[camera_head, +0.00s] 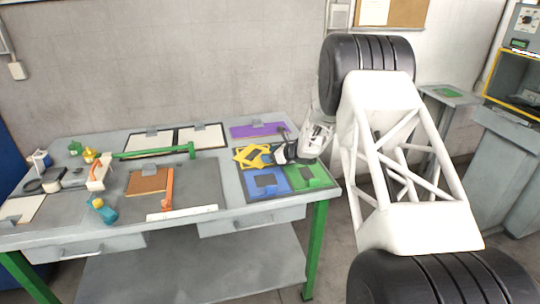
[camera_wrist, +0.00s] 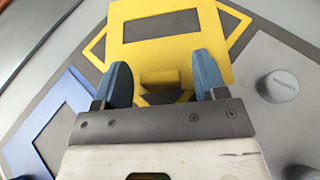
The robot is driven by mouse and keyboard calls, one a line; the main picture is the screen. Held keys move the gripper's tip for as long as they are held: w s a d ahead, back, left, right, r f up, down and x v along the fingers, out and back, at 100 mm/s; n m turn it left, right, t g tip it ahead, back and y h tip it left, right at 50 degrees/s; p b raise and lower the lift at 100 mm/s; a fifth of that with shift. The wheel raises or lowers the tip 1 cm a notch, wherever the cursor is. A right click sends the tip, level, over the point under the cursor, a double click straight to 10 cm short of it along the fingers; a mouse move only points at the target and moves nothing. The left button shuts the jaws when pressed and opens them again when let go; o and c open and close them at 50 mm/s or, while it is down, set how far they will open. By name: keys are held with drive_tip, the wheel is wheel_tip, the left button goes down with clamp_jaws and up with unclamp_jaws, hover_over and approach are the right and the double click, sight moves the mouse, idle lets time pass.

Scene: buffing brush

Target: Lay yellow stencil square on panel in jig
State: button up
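The yellow stencil square (camera_wrist: 165,12), a flat plate with a dark rectangular window and a small yellow grip block (camera_wrist: 160,77), lies at the top of the wrist view. A turned yellow edge shows under or around it. In the head view the yellow stencil (camera_head: 247,153) is on the right part of the table. My gripper (camera_wrist: 162,62) is open, its blue fingers on either side of the grip block with gaps; it also shows in the head view (camera_head: 281,154). A brown panel (camera_head: 147,181) lies in the jig at the table's middle, with an orange bar (camera_head: 169,188) beside its right edge.
A blue stencil (camera_head: 268,181), a green stencil (camera_head: 309,176) and a purple one (camera_head: 258,130) lie around the yellow one. A green bar (camera_head: 155,152) stands behind the panel. A white strip (camera_head: 182,213) lies in front. Several small tools stand at the left.

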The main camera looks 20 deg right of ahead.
drive_tip(key=shift+r, duration=0.1)
drive_tip(key=shift+s+d+r, duration=0.2)
drive_tip(key=shift+s+d, duration=0.05)
drive_tip(key=shift+d, duration=0.05)
drive_tip(key=v, duration=1.1)
drive_tip(key=shift+s, duration=0.1)
drive_tip(key=shift+r, duration=0.1)
